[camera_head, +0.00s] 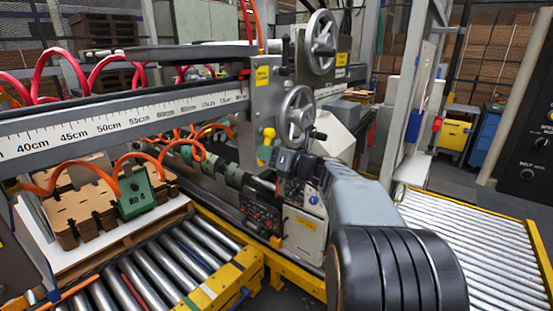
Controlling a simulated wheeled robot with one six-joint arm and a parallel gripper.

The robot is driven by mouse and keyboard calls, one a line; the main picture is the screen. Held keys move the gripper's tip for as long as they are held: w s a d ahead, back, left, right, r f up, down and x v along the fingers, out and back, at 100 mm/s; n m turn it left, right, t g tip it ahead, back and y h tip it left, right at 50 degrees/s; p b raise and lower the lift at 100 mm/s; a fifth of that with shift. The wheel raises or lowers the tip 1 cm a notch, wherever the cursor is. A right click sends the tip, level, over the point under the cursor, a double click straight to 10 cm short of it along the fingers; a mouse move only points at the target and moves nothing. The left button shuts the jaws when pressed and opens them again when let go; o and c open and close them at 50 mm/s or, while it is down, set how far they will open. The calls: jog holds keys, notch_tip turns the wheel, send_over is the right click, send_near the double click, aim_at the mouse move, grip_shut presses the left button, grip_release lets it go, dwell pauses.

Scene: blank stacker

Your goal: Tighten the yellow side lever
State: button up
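My arm reaches in from the bottom right. Its dark end, my gripper (284,163), is just right of the lever and very near it. I cannot tell whether they touch. The fingertips are small and dark against the machine, so their opening is unclear.
Two grey handwheels, an upper one (321,42) and a lower one (297,114), are close above my gripper. A long scale beam (120,123) with orange hoses crosses the left. Roller conveyors lie at lower left (150,275) and right (470,245). Cut brown blanks (85,210) sit at left.

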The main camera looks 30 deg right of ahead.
jog(key=s+d+n+b, duration=0.5)
jog(key=s+d, duration=0.1)
jog(key=s, duration=0.1)
jog(key=shift+f+n, duration=0.25)
jog(key=shift+n, duration=0.05)
dwell(1.2)
jog(key=shift+s, duration=0.1)
dwell(0.4)
